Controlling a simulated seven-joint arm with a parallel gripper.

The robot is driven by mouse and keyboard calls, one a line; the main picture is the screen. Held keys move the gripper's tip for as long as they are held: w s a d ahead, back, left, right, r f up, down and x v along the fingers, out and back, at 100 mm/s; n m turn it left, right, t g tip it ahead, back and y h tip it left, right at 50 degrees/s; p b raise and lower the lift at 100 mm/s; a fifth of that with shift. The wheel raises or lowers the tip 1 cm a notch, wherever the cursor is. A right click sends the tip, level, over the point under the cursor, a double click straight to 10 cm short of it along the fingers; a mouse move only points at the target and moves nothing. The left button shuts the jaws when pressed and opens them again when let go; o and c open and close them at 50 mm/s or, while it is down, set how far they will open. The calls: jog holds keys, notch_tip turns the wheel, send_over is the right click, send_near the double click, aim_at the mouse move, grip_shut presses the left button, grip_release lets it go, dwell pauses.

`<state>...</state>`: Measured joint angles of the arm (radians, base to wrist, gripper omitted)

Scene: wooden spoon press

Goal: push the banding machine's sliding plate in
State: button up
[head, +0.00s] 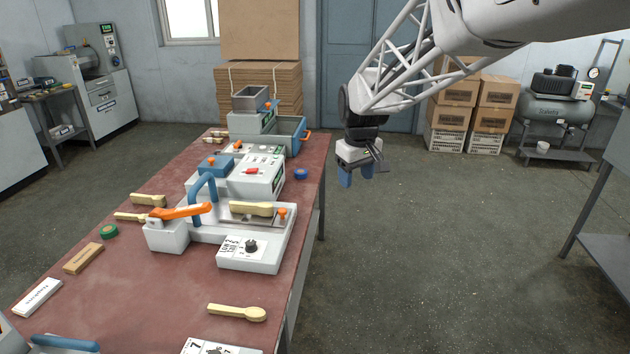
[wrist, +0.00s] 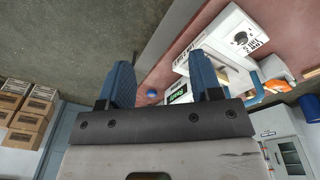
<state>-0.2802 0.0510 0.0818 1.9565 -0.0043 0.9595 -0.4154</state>
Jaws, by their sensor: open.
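My gripper (head: 357,175) hangs open and empty over the floor, just right of the table's right edge. Its two blue fingers stand apart in the wrist view (wrist: 164,82). A white machine with a green display (head: 262,176) and a red part on top stands mid-table, left of my gripper and clear of it. It looks like the banding machine, but I cannot read its name. Its sliding plate is not clearly distinguishable. The same machine shows partly between and beyond my fingers in the wrist view (wrist: 180,93).
A white press (head: 255,256) with an orange lever and a spoon stands nearer on the red table (head: 155,300). A hopper machine (head: 250,122) stands behind. A blue tape roll (head: 301,174) lies near the right edge. Loose spoons lie about.

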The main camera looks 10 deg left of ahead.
jog(key=w+a+f+n, duration=0.3)
jog(key=w+a+f, duration=0.4)
jog(key=w+a, duration=0.4)
jog(key=n+g, duration=0.1)
jog(key=n, duration=0.2)
send_over(282, 210)
notch_tip(282, 210, down, 10)
jog(key=shift+r, duration=0.25)
jog(key=shift+f, duration=0.2)
jog(key=shift+f, duration=3.7)
jog(key=shift+c, duration=0.3)
grip_shut()
